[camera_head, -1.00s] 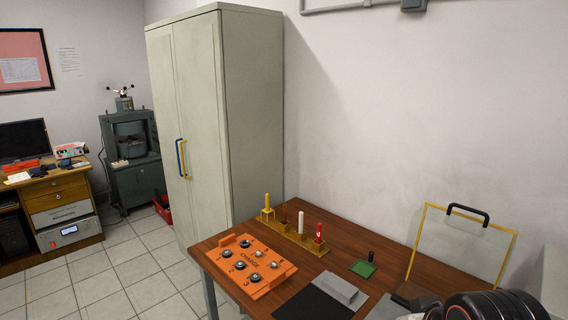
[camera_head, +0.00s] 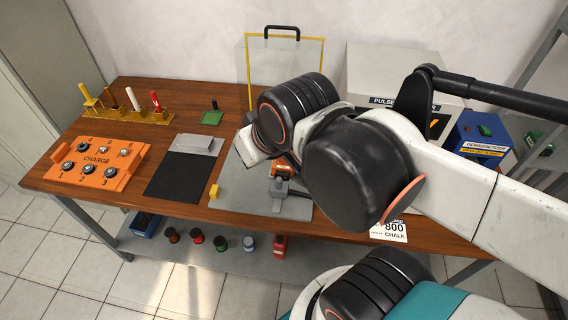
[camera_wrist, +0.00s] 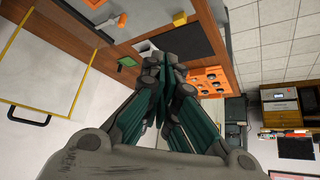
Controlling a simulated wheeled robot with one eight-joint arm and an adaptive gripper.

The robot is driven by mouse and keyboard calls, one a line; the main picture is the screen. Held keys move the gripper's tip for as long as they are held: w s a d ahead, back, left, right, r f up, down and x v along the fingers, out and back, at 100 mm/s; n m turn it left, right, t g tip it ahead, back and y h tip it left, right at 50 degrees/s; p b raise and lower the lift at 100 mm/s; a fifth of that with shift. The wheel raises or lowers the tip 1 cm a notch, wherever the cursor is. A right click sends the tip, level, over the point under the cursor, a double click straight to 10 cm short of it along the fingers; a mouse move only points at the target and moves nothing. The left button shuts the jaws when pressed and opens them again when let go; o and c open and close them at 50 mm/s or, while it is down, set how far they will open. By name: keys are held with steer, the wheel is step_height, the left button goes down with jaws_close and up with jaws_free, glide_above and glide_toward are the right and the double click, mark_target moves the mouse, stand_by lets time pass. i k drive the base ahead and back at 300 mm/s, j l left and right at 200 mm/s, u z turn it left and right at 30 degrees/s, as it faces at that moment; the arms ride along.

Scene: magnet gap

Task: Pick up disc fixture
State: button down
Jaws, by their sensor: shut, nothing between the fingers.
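An orange plate marked CHARGE (camera_head: 98,162), bearing several small round discs, lies flat at the left of the wooden table (camera_head: 228,95). It is the only disc-bearing piece I can make out, though I cannot be sure it is the disc fixture. It also shows in the wrist view as an orange plate (camera_wrist: 213,80), partly behind the fingers. My gripper (camera_wrist: 168,62) is shut and empty, its fingers together and apart from the plate. In the head view, my arm hides most of the gripper.
A black mat with a grey block (camera_head: 195,145) lies right of the plate. A yellow rack (camera_head: 135,115) stands behind it. A yellow-framed clear panel (camera_head: 283,60) stands at the back. A blue box (camera_head: 478,137) is at right. Several small pots sit on the lower shelf.

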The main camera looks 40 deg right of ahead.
mark_target(279, 168)
steer(key=z, duration=0.45)
steer(key=j+z, duration=0.15)
steer(key=z, duration=0.7)
steer(key=j+z, duration=0.15)
steer(key=z, duration=0.25)
steer(key=k+j+z, duration=0.15)
steer(key=j+z, duration=0.25)
steer(key=k+j+z, duration=0.35)
steer(key=j, duration=0.15)
steer(key=k+j+z, duration=0.2)
steer(key=j+z, duration=0.2)
steer(key=k+j+z, duration=0.35)
steer(key=k+j, duration=0.2)
steer(key=k, duration=0.2)
steer(key=k+j, duration=0.25)
steer(key=k, duration=0.15)
